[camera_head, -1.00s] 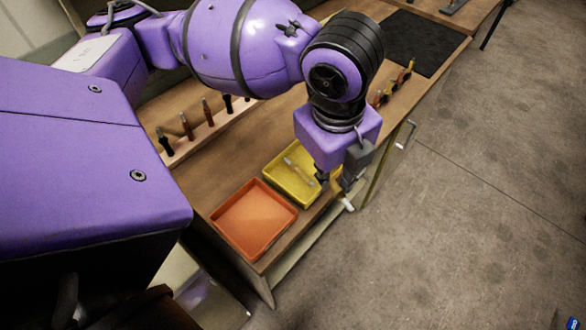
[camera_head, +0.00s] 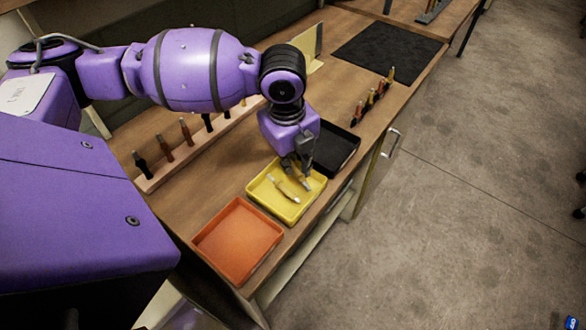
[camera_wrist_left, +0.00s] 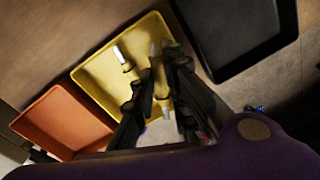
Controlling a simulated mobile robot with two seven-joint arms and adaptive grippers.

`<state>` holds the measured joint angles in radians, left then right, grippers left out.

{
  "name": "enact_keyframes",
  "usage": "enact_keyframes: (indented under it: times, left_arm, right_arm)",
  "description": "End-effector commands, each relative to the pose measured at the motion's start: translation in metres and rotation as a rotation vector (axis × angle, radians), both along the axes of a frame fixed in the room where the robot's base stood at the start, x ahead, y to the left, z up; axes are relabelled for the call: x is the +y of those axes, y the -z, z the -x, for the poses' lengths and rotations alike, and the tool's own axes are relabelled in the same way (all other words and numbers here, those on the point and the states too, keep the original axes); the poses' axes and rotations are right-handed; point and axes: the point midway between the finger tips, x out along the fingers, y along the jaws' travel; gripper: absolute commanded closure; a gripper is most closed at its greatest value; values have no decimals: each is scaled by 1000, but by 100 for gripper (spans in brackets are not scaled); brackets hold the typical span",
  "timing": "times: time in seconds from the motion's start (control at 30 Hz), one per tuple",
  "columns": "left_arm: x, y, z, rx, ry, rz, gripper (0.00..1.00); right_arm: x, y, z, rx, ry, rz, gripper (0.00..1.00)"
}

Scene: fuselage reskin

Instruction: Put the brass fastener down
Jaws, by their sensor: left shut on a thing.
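My left gripper (camera_head: 301,176) is over the right part of the yellow tray (camera_head: 262,203), pointing down. It is shut on a brass fastener (camera_head: 305,183), which is small and partly hidden by the fingers. In the left wrist view the fingers (camera_wrist_left: 162,62) reach over the yellow tray (camera_wrist_left: 95,80). Whether the held fastener touches the tray floor is hard to tell. A second fastener, pale with a brass-coloured part (camera_head: 283,188), lies in the tray left of the gripper. It also shows in the left wrist view (camera_wrist_left: 122,60). My right gripper is not in view.
An orange tray (camera_head: 238,240) stands to the left of the yellow one, and a black tray (camera_head: 335,148) to its right. A rack (camera_head: 180,160) with several upright tools runs along the back. More tools (camera_head: 372,98) stand near a dark mat (camera_head: 385,52).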

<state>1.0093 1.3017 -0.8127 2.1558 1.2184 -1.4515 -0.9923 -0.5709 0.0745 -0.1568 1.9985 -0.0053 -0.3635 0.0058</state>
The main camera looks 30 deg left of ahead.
Motion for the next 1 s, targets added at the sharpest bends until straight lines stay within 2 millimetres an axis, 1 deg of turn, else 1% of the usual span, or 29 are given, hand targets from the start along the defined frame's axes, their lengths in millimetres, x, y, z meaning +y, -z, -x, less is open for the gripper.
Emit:
enact_keyframes:
  times: [0.03, 0.2, 0.27, 0.5, 0.63, 0.67, 0.7, 1.0]
  left_arm:
    - [4, 7, -2, 4, -4, -2, 100]
    - [3, 33, -1, 4, 0, -2, 100]
    - [3, 36, -2, 1, 0, 0, 100]
    - [3, 35, -2, 0, 0, -1, 100]
    - [3, 39, -2, 1, -1, 0, 100]
    - [3, 38, -2, 0, -1, -1, 83]
    - [3, 38, -2, 0, -1, -1, 79]
    - [3, 38, -2, 0, 0, -1, 79]
  right_arm:
    - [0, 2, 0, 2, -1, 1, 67]
    - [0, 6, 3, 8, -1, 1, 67]
    - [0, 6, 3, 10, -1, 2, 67]
    - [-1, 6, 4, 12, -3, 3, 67]
    - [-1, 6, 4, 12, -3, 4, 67]
    - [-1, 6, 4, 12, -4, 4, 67]
    - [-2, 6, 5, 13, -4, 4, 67]
    - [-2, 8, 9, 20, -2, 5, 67]
